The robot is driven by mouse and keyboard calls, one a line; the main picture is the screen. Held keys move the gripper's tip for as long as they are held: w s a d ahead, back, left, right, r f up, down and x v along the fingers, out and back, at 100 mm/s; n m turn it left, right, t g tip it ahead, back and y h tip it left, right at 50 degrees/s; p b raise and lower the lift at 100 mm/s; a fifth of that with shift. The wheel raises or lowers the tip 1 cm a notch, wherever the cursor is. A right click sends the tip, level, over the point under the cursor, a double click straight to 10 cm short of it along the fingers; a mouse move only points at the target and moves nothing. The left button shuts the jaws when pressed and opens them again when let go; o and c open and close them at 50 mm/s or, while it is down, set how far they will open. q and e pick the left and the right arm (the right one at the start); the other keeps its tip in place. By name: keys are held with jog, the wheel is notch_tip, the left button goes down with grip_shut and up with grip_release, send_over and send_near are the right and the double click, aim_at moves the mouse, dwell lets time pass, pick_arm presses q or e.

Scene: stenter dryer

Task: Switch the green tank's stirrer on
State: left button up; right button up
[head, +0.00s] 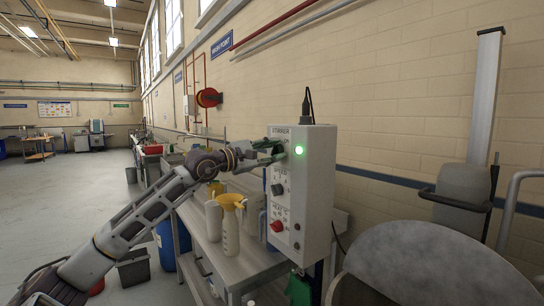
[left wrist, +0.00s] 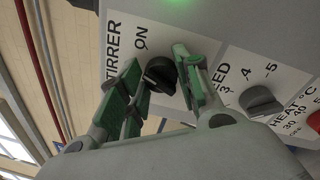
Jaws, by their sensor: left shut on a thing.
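A pale control box (head: 312,205) labelled STIRRER stands in the middle of the head view. Its green lamp (head: 299,150) is lit and glows at the top edge of the left wrist view (left wrist: 180,3). My left gripper (head: 280,151) is at the upper part of the box's front. In the left wrist view its green-padded fingers (left wrist: 160,85) are on both sides of the black stirrer knob (left wrist: 159,74), shut on it. The word ON is printed beside the knob. The knob's exact pointer angle is hard to read. My right gripper is not in view.
Below are a grey speed knob (left wrist: 260,101) and a red heat knob (head: 277,226). A large round grey surface (head: 435,268) is at the lower right. The floor at left is open.

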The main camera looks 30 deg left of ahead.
pick_arm(q)
jog(key=m+b, duration=0.1)
jog(key=m, duration=0.2)
jog(key=shift+f, duration=0.15)
jog(key=shift+m, duration=1.1)
jog(key=shift+h, duration=0.3)
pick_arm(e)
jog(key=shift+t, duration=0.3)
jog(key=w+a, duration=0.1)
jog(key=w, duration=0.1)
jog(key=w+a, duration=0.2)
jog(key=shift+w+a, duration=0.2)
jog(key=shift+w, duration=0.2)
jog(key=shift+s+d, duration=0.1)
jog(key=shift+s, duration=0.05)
pick_arm(q)
jog(key=o, duration=1)
jog(key=shift+s+a, duration=0.15)
